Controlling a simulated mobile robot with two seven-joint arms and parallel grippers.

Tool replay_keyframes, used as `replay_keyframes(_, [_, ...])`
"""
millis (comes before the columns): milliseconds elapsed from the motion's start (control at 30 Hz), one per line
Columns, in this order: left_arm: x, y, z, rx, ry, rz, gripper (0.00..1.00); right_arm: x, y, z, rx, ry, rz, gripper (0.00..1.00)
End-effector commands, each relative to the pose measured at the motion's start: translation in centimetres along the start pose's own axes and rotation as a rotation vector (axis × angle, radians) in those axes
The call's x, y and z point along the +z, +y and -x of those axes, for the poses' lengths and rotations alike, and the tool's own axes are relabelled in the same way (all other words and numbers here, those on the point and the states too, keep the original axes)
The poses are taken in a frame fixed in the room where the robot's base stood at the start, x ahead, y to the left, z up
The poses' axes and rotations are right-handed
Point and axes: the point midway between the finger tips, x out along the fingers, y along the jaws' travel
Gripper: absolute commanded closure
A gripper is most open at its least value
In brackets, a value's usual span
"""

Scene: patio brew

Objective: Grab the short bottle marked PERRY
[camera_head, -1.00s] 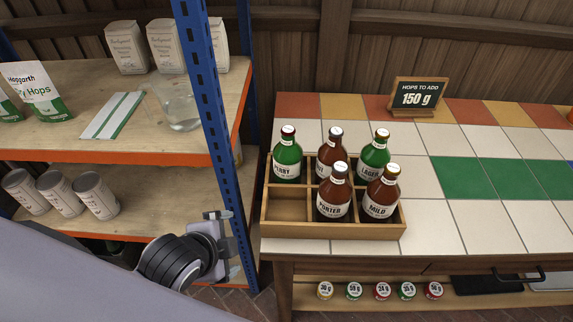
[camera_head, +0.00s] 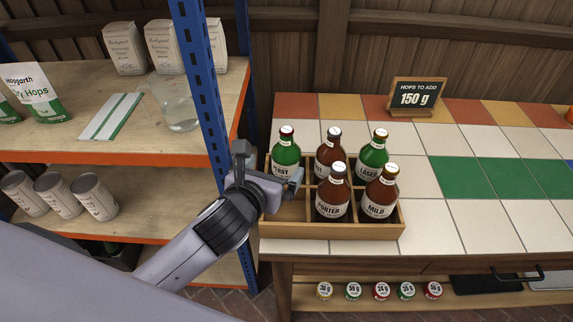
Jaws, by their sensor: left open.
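The PERRY bottle (camera_head: 286,149) is short and green with a dark red cap and a white label. It stands upright in the back left compartment of the wooden crate (camera_head: 330,231) on the tiled counter. My left gripper (camera_head: 268,168) is open at the crate's left side, just in front and to the left of the PERRY bottle. Its fingers cover part of the bottle's lower left and label. I cannot tell whether they touch it. My right gripper is not in view.
Beside it in the crate stand a brown bottle (camera_head: 329,150), a green LAGER bottle (camera_head: 372,157), brown PORTER (camera_head: 332,197) and MILD (camera_head: 380,197) bottles. The front left compartment looks empty. A blue shelf post (camera_head: 203,85) rises close left. A sign (camera_head: 415,96) stands behind on the counter.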

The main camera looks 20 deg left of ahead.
Motion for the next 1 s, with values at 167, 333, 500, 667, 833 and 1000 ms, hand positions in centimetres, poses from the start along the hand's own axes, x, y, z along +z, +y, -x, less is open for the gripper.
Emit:
replay_keyframes(167, [-0.1,0.0,-1.6,0.001,0.001,0.003,0.00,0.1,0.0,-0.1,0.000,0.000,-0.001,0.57])
replay_keyframes(333, [-0.3,-0.1,-3.2,0.001,0.003,0.007,0.00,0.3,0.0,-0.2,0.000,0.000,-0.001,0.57])
replay_keyframes(500, [-0.4,-0.1,-5.4,0.002,0.002,0.006,0.00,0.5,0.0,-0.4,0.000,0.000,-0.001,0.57])
replay_keyframes(667, [-0.4,-0.1,-6.5,-0.001,0.002,0.005,0.00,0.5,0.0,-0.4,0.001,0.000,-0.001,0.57])
replay_keyframes(833, [-0.4,-0.1,-6.7,-0.001,0.002,0.005,0.00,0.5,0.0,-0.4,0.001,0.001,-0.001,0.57])
replay_keyframes(1000, [-0.4,-0.1,-6.7,-0.001,0.002,0.005,0.23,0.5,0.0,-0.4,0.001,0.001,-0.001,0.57])
